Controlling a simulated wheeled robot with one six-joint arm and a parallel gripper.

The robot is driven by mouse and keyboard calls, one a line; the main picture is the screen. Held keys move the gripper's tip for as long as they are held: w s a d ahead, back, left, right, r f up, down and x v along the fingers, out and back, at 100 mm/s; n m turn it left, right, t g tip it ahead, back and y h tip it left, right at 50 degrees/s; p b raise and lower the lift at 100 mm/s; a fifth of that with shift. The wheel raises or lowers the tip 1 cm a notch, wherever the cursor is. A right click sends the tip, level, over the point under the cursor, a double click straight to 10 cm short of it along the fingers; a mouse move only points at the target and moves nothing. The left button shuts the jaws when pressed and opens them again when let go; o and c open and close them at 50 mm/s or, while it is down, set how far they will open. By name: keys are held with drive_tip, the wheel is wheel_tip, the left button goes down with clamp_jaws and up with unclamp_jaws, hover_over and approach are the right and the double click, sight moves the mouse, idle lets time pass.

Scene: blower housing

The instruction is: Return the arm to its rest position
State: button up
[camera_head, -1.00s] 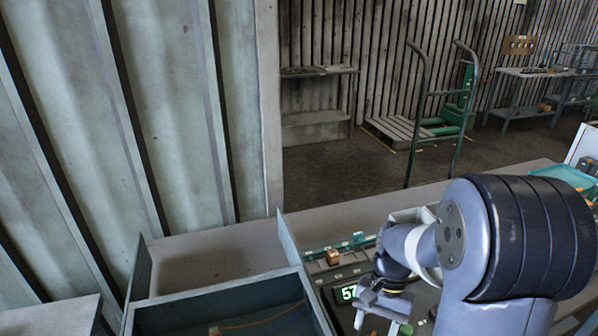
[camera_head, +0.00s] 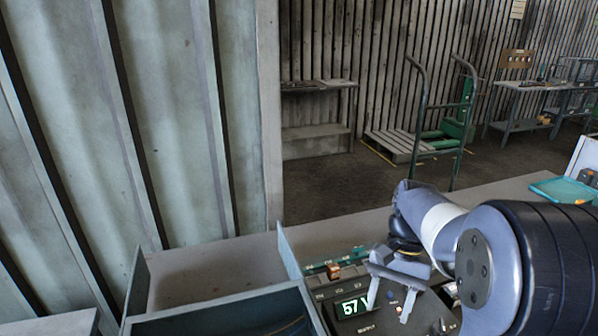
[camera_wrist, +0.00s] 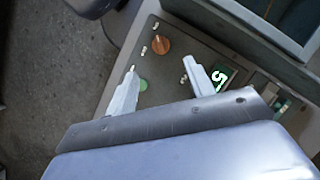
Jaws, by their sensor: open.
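My gripper (camera_head: 388,309) is open with nothing between its fingers. My arm reaches in from the right. In the wrist view the two pale fingers of my gripper (camera_wrist: 160,66) are spread apart over the panel. An orange-brown round part (camera_wrist: 161,46) shows beyond the fingertips, and a green button (camera_wrist: 143,85) shows between the fingers.
A blue-grey open bin (camera_head: 215,302) stands left of the panel. A small copper-brown block (camera_head: 333,271) sits at the panel's back. A teal tray (camera_head: 563,190) lies on the bench at right. A green-framed trolley (camera_head: 418,135) stands on the floor behind.

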drive_tip(key=shift+n, duration=0.3)
drive_tip(key=x, duration=1)
drive_tip(key=shift+s+a+f+p, duration=0.15)
drive_tip(key=shift+s+f+p, duration=0.05)
drive_tip(key=shift+f+p, duration=0.15)
drive_tip(key=n, duration=0.2)
drive_tip(key=n+h, duration=0.1)
drive_tip(key=shift+a+n+g+h+b, duration=0.1)
drive_tip(key=shift+n+g+h+b, duration=0.2)
drive_tip(key=shift+n+b, duration=0.1)
drive_tip(key=n+h, duration=0.1)
drive_tip(key=n, duration=0.1)
drive_tip(key=n+b, duration=0.1)
drive_tip(key=n, duration=0.1)
drive_tip(key=shift+a+n+h, duration=0.1)
drive_tip(key=shift+n+h, duration=0.3)
drive_tip(key=n+b, duration=0.1)
drive_tip(key=n, duration=0.1)
drive_tip(key=n+t+h, duration=0.1)
drive_tip(key=n, duration=0.1)
drive_tip(key=shift+a+n+h+b, duration=0.1)
drive_tip(key=shift+n+h+b, duration=0.2)
drive_tip(key=shift+n+b, duration=0.1)
drive_tip(key=n+t+h+b, duration=0.1)
drive_tip(key=n+b, duration=0.1)
drive_tip(key=n, duration=0.2)
drive_tip(key=shift+s, duration=0.15)
drive_tip(key=shift+v, duration=2.55)
drive_tip(key=shift+s, duration=0.1)
